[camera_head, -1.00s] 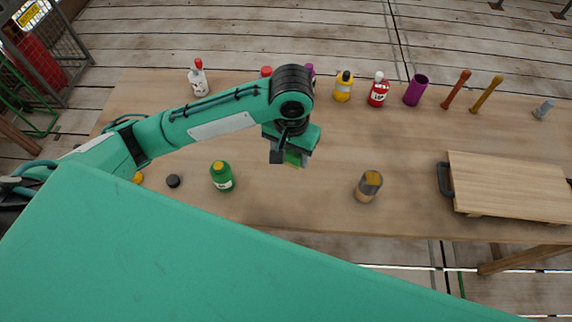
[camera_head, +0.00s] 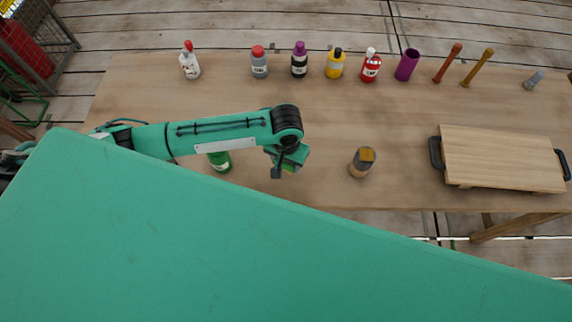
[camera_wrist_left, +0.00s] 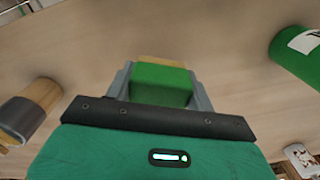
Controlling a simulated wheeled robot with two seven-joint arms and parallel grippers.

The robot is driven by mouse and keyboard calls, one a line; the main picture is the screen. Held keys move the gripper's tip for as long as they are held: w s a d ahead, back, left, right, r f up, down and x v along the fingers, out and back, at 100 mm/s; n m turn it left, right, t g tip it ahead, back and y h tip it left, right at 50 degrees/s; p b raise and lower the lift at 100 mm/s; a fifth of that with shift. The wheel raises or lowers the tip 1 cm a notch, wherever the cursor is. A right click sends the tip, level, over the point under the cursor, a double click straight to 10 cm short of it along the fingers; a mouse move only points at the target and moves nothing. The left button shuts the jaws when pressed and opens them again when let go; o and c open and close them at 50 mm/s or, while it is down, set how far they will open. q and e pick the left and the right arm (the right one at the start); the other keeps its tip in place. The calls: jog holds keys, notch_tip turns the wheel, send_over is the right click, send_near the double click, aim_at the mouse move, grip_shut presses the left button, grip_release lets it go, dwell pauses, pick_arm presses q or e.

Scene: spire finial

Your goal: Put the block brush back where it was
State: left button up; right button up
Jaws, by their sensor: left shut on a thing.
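My left gripper (camera_head: 287,163) is shut on the block brush, a green block with a tan strip. In the left wrist view the brush (camera_wrist_left: 161,84) sits between the two grey fingers. In the head view the gripper and arm hide most of the brush. It is over the front part of the table, between the green bottle (camera_head: 219,161) and a jar with a wood-coloured part (camera_head: 362,162). I cannot tell whether the brush touches the table. My right gripper is not in view.
Several bottles stand along the back, including a red one (camera_head: 371,66), beside a purple cup (camera_head: 407,65). Two handled tools (camera_head: 476,68) are further right. A wooden board (camera_head: 503,158) with black handles lies at the right. The table middle is bare.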

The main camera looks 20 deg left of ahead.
aim_at(286, 168)
pick_arm(q)
notch_tip(286, 168, down, 3)
jog(key=shift+f, duration=0.3)
jog(key=o, duration=0.9)
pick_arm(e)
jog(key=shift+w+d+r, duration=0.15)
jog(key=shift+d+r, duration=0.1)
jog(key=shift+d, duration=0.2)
pick_arm(q)
notch_tip(286, 168, up, 12)
jog(key=shift+f+b, duration=0.15)
jog(key=shift+b, duration=0.75)
jog(key=shift+r, duration=0.3)
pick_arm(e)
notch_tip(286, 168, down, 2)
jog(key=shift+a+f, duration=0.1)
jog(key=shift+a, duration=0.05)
pick_arm(q)
jog(key=shift+f, duration=0.1)
